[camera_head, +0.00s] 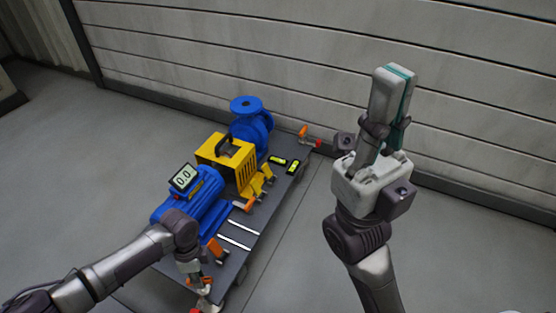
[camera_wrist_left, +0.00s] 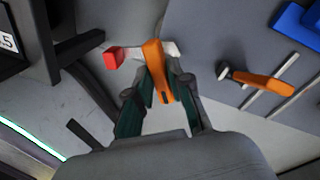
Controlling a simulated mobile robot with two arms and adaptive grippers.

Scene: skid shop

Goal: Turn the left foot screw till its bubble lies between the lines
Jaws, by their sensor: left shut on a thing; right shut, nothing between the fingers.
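My left gripper (camera_head: 202,286) is at the near end of the dark skid (camera_head: 262,225), low at its edge. In the left wrist view its fingers (camera_wrist_left: 159,82) are shut on the orange handle of the left foot screw (camera_wrist_left: 155,56). A red end piece (camera_wrist_left: 115,57) shows beside that handle. Two small yellow-green bubble levels (camera_head: 278,161) (camera_head: 293,168) lie side by side near the skid's far end. Their bubbles are too small to read. My right gripper (camera_head: 396,82) is shut and empty, raised and pointing up, apart from the skid.
A blue motor (camera_head: 195,207) with a display reading 0.0 (camera_head: 184,178), a yellow guard (camera_head: 225,155) and a blue pump (camera_head: 248,125) stand on the skid. Another orange-handled screw (camera_head: 303,131) is at the far corner. Floor right of the skid is clear; a panelled wall stands behind.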

